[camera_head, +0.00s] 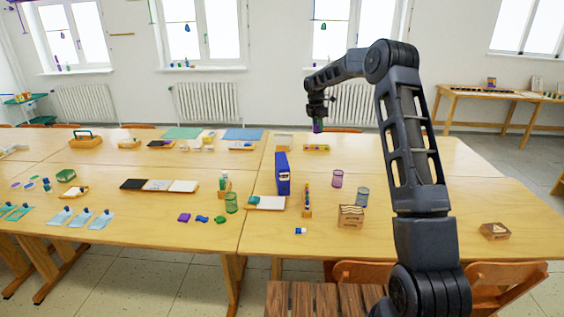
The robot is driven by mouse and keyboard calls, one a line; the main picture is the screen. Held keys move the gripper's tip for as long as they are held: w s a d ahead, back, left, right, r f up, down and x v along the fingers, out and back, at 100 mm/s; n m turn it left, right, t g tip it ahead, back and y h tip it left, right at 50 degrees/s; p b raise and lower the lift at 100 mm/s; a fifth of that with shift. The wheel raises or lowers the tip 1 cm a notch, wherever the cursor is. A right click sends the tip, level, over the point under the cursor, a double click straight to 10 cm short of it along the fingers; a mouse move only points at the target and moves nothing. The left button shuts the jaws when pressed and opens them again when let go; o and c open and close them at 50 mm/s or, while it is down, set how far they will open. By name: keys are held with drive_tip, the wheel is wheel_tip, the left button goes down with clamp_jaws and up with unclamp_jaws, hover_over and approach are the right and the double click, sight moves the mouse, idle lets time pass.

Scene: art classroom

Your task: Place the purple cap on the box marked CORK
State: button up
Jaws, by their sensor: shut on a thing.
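My gripper (318,116) is high above the far part of the right table, pointing down. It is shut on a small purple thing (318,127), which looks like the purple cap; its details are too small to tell. A light wooden box (351,217) with dark marks stands on the right table, below and to the right of my gripper. A browner wooden box (495,231) with a pale mark on top sits near the right front corner. I cannot read the word CORK on either box.
A tall blue box (283,174), a purple cup (337,179), a blue-grey cup (362,197) and a narrow stand with coloured pieces (307,201) stand near the light wooden box. A blue-and-white piece (300,231) lies in front. The table between the two wooden boxes is partly behind my arm.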

wheel_tip(320, 180, up, 4)
drive_tip(key=r+n, duration=0.1)
drive_tip(key=n, duration=0.1)
hover_over(283, 160)
drive_tip(key=f, duration=2)
drive_tip(key=shift+a+f, duration=0.1)
drive_tip(key=shift+a, duration=0.15)
drive_tip(key=shift+f, duration=0.15)
drive_tip(key=o, duration=0.9)
drive_tip(key=shift+o, duration=0.2)
